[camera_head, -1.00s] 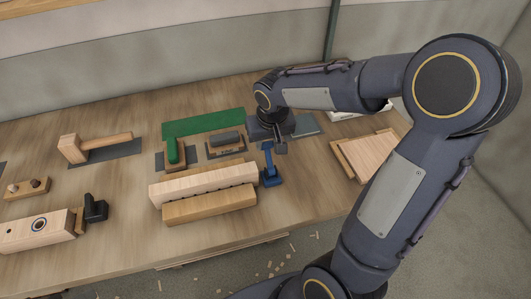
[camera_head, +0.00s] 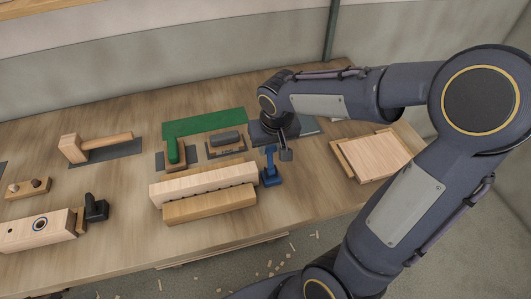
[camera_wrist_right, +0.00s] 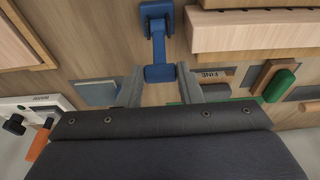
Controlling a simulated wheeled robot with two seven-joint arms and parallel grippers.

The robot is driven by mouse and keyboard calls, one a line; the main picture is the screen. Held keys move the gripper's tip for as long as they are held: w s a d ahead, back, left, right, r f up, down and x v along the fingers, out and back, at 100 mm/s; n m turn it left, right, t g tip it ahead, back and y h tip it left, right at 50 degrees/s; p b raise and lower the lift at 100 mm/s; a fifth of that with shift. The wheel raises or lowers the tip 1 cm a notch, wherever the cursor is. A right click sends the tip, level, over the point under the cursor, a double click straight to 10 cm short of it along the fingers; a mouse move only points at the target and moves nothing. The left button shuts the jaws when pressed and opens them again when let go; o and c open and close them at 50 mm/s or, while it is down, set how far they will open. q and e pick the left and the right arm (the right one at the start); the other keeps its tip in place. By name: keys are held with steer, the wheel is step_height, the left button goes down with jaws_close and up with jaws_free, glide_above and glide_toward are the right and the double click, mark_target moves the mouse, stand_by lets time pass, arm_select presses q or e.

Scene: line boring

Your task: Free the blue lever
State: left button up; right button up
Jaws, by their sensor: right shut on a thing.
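The blue lever (camera_head: 271,176) stands on the bench at the right end of the wooden blocks. Its arm rises from a blue base. In the right wrist view the lever (camera_wrist_right: 158,42) has its base at the top and its crossbar end between my fingertips. My right gripper (camera_head: 280,150) reaches in from behind the lever, and its fingers also show in the wrist view (camera_wrist_right: 160,76), one on each side of the crossbar. It is shut on the lever's end. My left gripper is out of view.
A pale wooden block (camera_head: 203,183) lies close left of the lever. Green (camera_head: 173,152) and grey (camera_head: 225,138) handled sanding blocks stand behind it. A wooden board (camera_head: 375,157) lies to the right. The bench between lever and board is clear.

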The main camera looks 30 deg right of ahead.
steer(key=shift+s, duration=0.15)
steer(key=shift+s+a, duration=0.1)
steer(key=shift+s, duration=0.1)
steer(key=o, duration=0.9)
steer(key=shift+s+r, duration=0.1)
steer(key=shift+s, duration=0.1)
steer(key=shift+r, duration=0.1)
steer(key=shift+r+p, duration=0.45)
steer(key=shift+r, duration=0.05)
steer(key=shift+p+v, duration=0.9)
steer(key=shift+v, duration=0.5)
steer(key=shift+a, duration=0.1)
